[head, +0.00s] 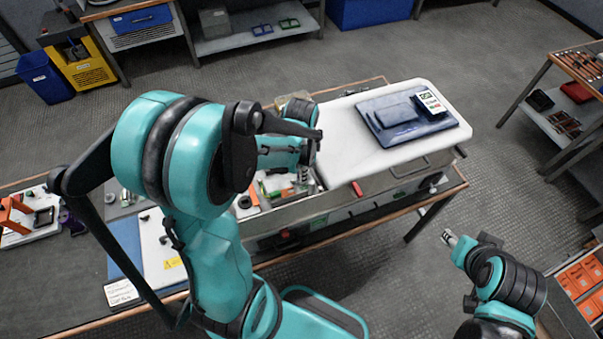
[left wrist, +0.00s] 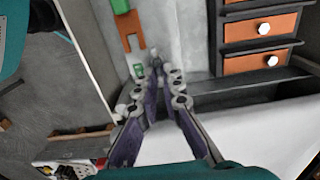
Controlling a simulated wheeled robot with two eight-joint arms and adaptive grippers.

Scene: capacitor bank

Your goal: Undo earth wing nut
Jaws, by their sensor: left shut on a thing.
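The capacitor bank is a long grey cabinet (head: 345,208) on a wood-edged bench, with a section open under my left wrist. My left gripper (head: 304,178) reaches down into this opening, partly hidden by my arm. In the left wrist view, my left gripper's (left wrist: 157,70) fingertips are closed together on a small grey piece in front of a pale grey panel. The piece appears to be the earth wing nut (left wrist: 156,61), mostly hidden between the tips. A small green part (left wrist: 138,70) is just left of the tips. My right gripper (head: 450,238) is away from the cabinet, its fingers too small to judge.
A white lid (head: 345,150) covers the cabinet's right part, with a blue case (head: 400,115) on it. Orange blocks with white knobs (left wrist: 262,28) and a copper-coloured strip (left wrist: 130,30) are near my left gripper. A white panel (head: 160,250) lies on the bench's left side.

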